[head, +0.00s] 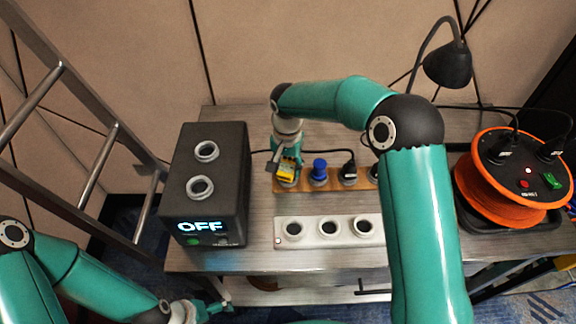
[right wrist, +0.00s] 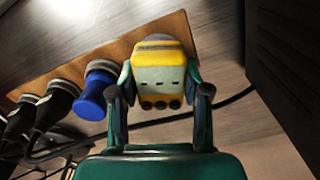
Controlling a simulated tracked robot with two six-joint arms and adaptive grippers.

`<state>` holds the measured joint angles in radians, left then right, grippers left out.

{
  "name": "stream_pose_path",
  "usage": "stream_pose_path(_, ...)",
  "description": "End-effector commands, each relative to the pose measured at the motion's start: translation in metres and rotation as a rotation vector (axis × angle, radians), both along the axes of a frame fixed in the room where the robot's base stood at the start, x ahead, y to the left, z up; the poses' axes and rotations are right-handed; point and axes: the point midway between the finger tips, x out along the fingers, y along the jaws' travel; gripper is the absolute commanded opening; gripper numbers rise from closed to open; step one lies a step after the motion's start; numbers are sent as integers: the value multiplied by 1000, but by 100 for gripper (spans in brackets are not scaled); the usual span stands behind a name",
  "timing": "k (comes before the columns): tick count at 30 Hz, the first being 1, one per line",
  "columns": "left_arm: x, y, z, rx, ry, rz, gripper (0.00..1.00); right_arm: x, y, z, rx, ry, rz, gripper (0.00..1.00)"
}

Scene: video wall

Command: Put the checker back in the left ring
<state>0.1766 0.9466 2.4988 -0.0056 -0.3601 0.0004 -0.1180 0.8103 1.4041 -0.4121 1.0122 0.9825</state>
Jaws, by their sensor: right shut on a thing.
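The checker (head: 286,170) is a small yellow and grey block at the left end of a wooden strip (head: 263,180). My right gripper (head: 285,165) is shut on it from above. In the right wrist view, the checker (right wrist: 158,75) sits between the two fingers (right wrist: 160,95), with three dark slots and several round dots on its face. The wooden strip (right wrist: 100,58) is close behind it. The checker hides what is under it, so I cannot tell if it touches a ring. My left gripper (head: 218,300) is low at the bottom left, beyond the table's front edge.
A blue plug (head: 319,169) and black plugs (head: 349,171) stand along the strip. A white block (head: 311,241) with three rings is in front. A black box (head: 215,161) with two rings and an "OFF" display stands left. An orange cable reel (head: 490,196) is right.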

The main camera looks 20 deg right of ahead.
Motion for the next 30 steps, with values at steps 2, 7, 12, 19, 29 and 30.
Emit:
stream_pose_path(2, 0, 0, -2, 0, 0, 0, 97, 0, 0, -2, 0, 0, 0, 0)
stream_pose_path(7, 0, 0, -4, 0, 0, 0, 97, 0, 0, -6, 0, 0, 0, 0)
stream_pose_path(12, 0, 0, -7, 0, 0, 0, 97, 0, 0, -9, 0, 0, 0, 0)
stream_pose_path(19, 0, 0, -8, 0, 0, 0, 97, 0, 0, -10, 0, 0, 0, 0)
stream_pose_path(29, 0, 0, -8, 0, 0, 0, 97, 0, 0, -10, 0, 0, 0, 76)
stream_pose_path(30, 0, 0, -8, 0, 0, 0, 97, 0, 0, -10, 0, 0, 0, 76)
